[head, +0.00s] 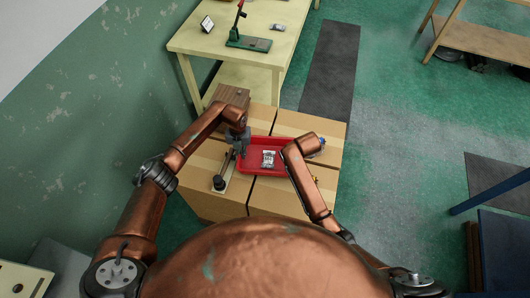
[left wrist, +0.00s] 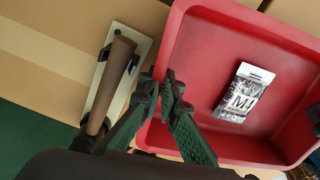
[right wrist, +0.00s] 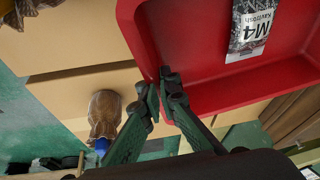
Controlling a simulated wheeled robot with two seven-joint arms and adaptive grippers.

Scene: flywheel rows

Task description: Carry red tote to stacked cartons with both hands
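The red tote (head: 258,142) is over the tops of the stacked cartons (head: 210,158); I cannot tell whether it rests on them or hangs just above. A clear packet marked M4 (head: 269,158) lies inside it. My left gripper (head: 240,147) is at the tote's left side. In the left wrist view its fingertips (left wrist: 161,86) are close together with the tote wall between them. My right gripper (right wrist: 160,88) is at the opposite side, its fingertips likewise close about the wall. In the head view my right arm hides that gripper.
A brown object (right wrist: 104,112) shows beside my right gripper. A pale yellow table (head: 200,42) with a green press (head: 248,42) stands beyond.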

